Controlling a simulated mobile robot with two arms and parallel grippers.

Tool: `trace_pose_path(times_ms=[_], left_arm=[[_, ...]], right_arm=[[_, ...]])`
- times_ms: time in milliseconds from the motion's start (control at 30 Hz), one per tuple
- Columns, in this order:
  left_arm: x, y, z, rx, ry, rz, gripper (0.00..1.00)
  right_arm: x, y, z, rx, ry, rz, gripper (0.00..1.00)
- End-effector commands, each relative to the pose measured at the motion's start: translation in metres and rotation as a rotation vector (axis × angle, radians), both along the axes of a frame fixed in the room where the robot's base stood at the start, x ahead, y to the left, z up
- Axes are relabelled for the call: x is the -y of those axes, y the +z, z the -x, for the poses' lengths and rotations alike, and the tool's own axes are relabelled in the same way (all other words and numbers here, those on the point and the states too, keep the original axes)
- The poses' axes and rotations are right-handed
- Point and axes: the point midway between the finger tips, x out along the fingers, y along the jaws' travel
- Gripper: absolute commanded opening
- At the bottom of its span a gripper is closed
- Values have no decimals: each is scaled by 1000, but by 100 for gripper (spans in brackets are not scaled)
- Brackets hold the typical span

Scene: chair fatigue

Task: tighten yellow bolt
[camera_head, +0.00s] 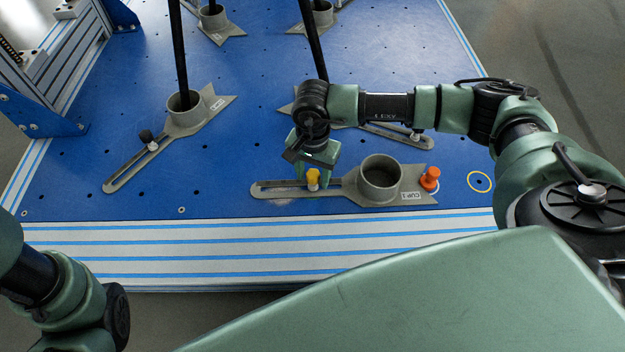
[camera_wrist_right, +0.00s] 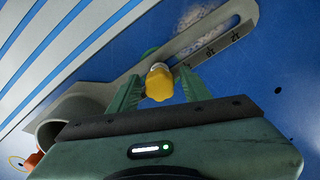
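The yellow bolt (camera_head: 313,177) stands in the slotted arm of the grey cup bracket (camera_head: 350,186) near the front edge of the blue plate. It also shows in the right wrist view (camera_wrist_right: 159,83). My right gripper (camera_head: 316,178) is above the bracket, at the bolt. In the right wrist view its two green fingers (camera_wrist_right: 160,88) stand apart, one on each side of the bolt head. A gap seems to show on both sides; contact cannot be made out. My left arm shows at the lower left, but its gripper is out of view.
An orange knob (camera_head: 430,178) is on the bracket's right end, beside the round cup (camera_head: 380,176). Other grey brackets (camera_head: 185,116), some with black poles, stand on the blue plate (camera_head: 220,185). A metal frame (camera_head: 60,60) is at the upper left.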

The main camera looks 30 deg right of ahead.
Motion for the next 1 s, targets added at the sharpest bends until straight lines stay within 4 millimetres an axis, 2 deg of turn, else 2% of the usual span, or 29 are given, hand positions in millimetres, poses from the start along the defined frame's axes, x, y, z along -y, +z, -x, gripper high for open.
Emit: trace_pose_path(times_ms=[33, 133, 167, 367, 633, 900, 933, 1000], left_arm=[[0, 0, 0, 0, 0, 0, 53], [0, 0, 0, 0, 0, 0, 53], [0, 0, 0, 0, 0, 0, 53], [0, 4, 0, 0, 0, 0, 53], [0, 17, 0, -1, 0, 0, 53], [0, 16, 0, -1, 0, 0, 53], [0, 16, 0, -1, 0, 0, 53], [0, 16, 0, -1, 0, 0, 53]], right_arm=[[0, 0, 0, 0, -1, 0, 30], [0, 0, 0, 0, -2, 0, 3], [0, 0, 0, -1, -2, 1, 0], [0, 1, 0, -1, -44, 0, 0], [0, 1, 0, -2, -332, 0, 0], [0, 0, 0, 0, -357, 1, 0], [0, 0, 0, 0, -357, 1, 40], [0, 0, 0, 0, -356, 1, 53]])
